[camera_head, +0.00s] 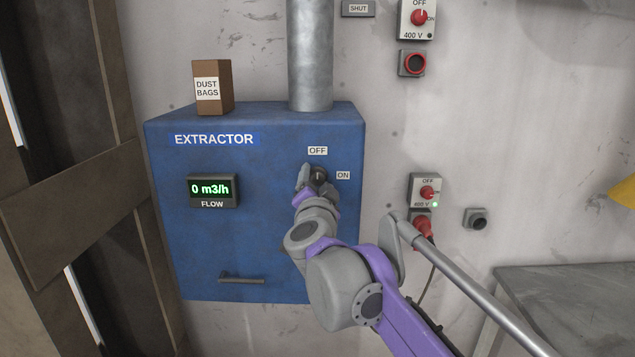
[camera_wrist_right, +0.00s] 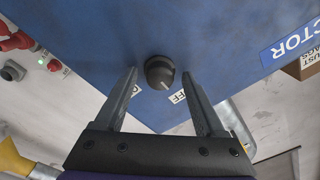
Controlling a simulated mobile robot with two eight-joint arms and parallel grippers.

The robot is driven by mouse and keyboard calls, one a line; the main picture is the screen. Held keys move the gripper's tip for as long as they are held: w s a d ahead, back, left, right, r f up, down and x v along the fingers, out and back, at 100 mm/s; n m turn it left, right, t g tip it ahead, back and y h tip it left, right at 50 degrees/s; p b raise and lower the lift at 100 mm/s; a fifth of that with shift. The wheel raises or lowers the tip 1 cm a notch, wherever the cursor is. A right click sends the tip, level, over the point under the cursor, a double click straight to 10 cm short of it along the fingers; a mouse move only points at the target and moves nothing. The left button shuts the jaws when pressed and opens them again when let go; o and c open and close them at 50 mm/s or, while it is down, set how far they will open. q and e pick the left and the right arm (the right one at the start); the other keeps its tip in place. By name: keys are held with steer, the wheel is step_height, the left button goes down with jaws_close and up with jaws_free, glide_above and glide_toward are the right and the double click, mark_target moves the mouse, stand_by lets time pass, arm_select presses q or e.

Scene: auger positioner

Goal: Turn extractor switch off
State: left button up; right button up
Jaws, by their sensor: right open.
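The extractor (camera_head: 255,230) is a blue wall cabinet with a dark round switch knob (camera_head: 320,174) between the OFF label (camera_head: 318,151) above and the ON label (camera_head: 343,175) to the right. My right gripper (camera_head: 311,176) is at the knob and partly covers it. In the right wrist view the knob (camera_wrist_right: 160,72) lies between the spread fingertips, with a visible gap to each. A light pointer line on the knob faces roughly towards the OFF label (camera_wrist_right: 178,97). The flow display (camera_head: 212,189) reads 0 m3/h. My left gripper is not in view.
A dust bags box (camera_head: 212,88) and a metal duct (camera_head: 310,55) stand on the cabinet top. A 400 V switch box (camera_head: 425,190) with a green light and red plug (camera_head: 422,225) is on the wall to the right. A grey table (camera_head: 575,300) is at lower right.

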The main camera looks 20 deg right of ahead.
steer(key=b+v, duration=0.1)
steer(key=v, duration=0.9)
steer(key=shift+s, duration=0.4)
steer(key=shift+a, duration=0.1)
steer(key=s+a+f+n+g+y+p, duration=0.1)
steer(key=s+a+f+n+g+y, duration=0.2)
steer(key=f, duration=0.4)
steer(key=s+a+f+n+y, duration=0.1)
steer(key=s+f+n+y, duration=0.25)
steer(key=f, duration=0.25)
steer(key=s+a+f+n+g+y+p, duration=0.1)
steer(key=s+f+n+g+y, duration=0.2)
steer(key=f, duration=0.4)
steer(key=s+d+f+n+g+h, duration=0.1)
steer(key=s+d+f+g+h, duration=0.1)
steer(key=s+f, duration=0.6)
steer(key=s+d+f+n+g+h, duration=0.1)
steer(key=s+d+f+g, duration=0.3)
steer(key=f, duration=0.7)
steer(key=s+d+h, duration=0.1)
steer(key=s+d, duration=0.1)
steer(key=s, duration=0.2)
steer(key=shift+d+f+p, duration=0.2)
steer(key=shift+f+p, duration=0.1)
steer(key=shift+f, duration=0.1)
